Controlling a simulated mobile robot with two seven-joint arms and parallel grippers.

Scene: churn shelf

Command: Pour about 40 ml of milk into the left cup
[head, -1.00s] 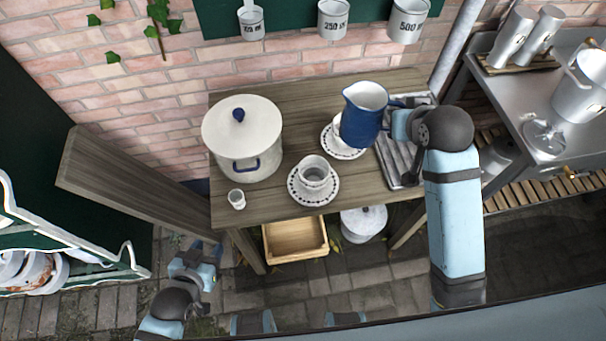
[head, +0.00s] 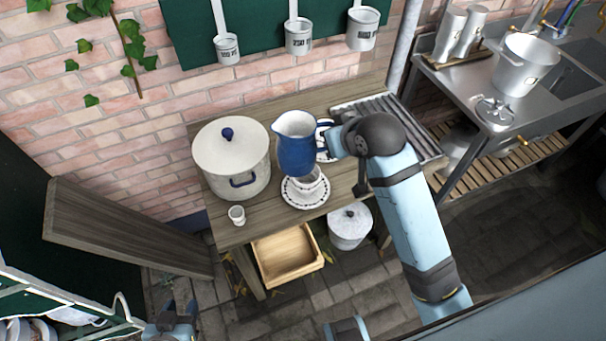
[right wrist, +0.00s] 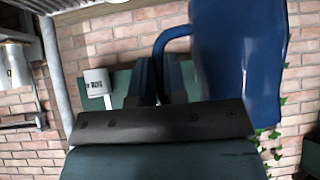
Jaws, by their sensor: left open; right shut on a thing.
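The blue enamel jug (head: 297,152) has a white inside and its spout points left. It looks about upright, raised above the table. My right gripper (head: 330,143) is shut on its handle; in the right wrist view the jug (right wrist: 240,65) is close beside the fingers (right wrist: 160,80). The left cup (head: 308,184) stands on a patterned saucer (head: 304,201), partly hidden by the jug's lower part. A second saucer (head: 326,156) shows behind the jug; its cup is mostly hidden. I cannot see the milk level. My left gripper (head: 176,312) is open and empty, low at the bottom left.
A large lidded white pot (head: 232,160) stands left of the jug, with a small white cup (head: 237,214) in front. A slatted metal drainer (head: 395,115) lies at the table's right. A wooden crate (head: 288,257) and a lidded pot (head: 350,226) are below the table.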

